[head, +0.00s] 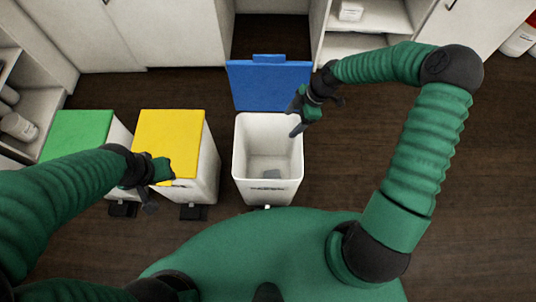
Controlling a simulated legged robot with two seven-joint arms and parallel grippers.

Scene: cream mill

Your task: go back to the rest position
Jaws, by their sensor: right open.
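My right gripper (297,119) is open, with nothing seen between its fingers. It is above the right rim of an open white bin (267,188), beside the raised blue lid (268,84). My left gripper (151,195) is over the front of the bin with the yellow lid (170,136). Its fingers are small and dark, and I cannot tell whether they are open or shut. The inside of the white bin shows a grey patch at the bottom; I cannot make out any separate object there.
A bin with a shut green lid (78,133) stands at the left, partly behind my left arm. White cabinets (180,35) and an open shelf (368,17) line the back. White containers (520,40) stand at the far right. The dark wooden floor (345,160) is clear right of the bins.

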